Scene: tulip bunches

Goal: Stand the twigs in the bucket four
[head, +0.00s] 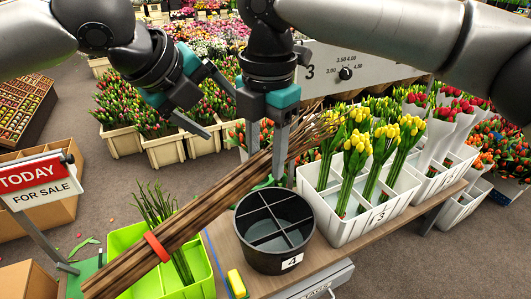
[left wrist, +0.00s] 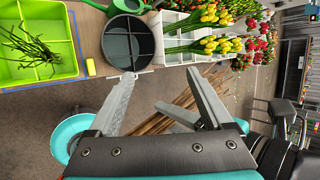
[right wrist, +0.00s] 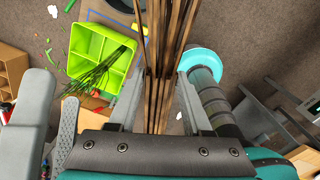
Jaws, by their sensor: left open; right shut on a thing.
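The twigs (head: 215,200) are a long brown bundle with a red band near the lower left end, held at a slant. My right gripper (head: 267,148) is shut on the twigs near their upper end; the right wrist view shows the twigs (right wrist: 165,40) between its fingers (right wrist: 162,98). Bucket four (head: 262,256) is a black, round bucket with a cross divider and a "4" label. It stands upright, with its compartments empty, right of the twigs. The left wrist view shows it too (left wrist: 128,64). My left gripper (head: 207,102) is open and empty, above and left of the twigs.
A green divided tray (head: 127,238) with green stems stands left of the bucket, partly behind the twigs. A white crate (head: 347,228) of yellow tulips stands right of the bucket. A yellow block (head: 237,283) lies before it. A sale sign (head: 40,180) stands at left.

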